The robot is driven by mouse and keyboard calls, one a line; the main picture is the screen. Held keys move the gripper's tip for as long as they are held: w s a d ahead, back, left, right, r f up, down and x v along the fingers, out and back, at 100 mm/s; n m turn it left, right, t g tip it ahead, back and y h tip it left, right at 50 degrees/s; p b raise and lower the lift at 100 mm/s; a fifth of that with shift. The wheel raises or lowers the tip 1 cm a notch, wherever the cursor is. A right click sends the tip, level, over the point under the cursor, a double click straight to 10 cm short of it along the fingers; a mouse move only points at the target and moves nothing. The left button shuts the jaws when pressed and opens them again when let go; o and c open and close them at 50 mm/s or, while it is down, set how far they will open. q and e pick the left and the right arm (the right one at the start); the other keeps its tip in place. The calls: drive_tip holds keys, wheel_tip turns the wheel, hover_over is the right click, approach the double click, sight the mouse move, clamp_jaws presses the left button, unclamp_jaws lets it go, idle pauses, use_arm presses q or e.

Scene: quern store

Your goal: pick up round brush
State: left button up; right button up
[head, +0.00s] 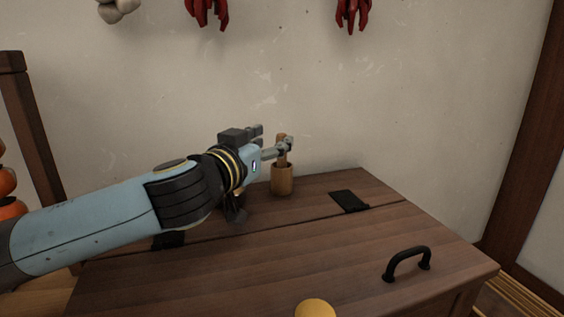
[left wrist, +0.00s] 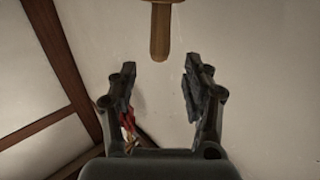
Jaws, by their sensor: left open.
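I cannot tell whether the cylinder is bristles or a cup. My left gripper (head: 275,139) is open at the height of the handle, just left of and partly overlapping it. In the left wrist view the handle (left wrist: 160,36) shows upside down, beyond the open fingertips (left wrist: 160,68) and lined up with the gap between them. Nothing is between the fingers. My right gripper is not in view.
A black pull handle (head: 407,262) and a black hinge (head: 348,201) are on the lid. A round yellow thing (head: 316,308) shows at the bottom edge. The lid's right side is mostly clear.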

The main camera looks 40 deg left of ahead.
sight(279, 137)
use_arm(q)
drive_tip(key=p+x, duration=0.1)
drive_tip(key=x, duration=0.4)
clamp_jaws()
drive_tip(key=shift+f, duration=0.1)
idle(0.6)
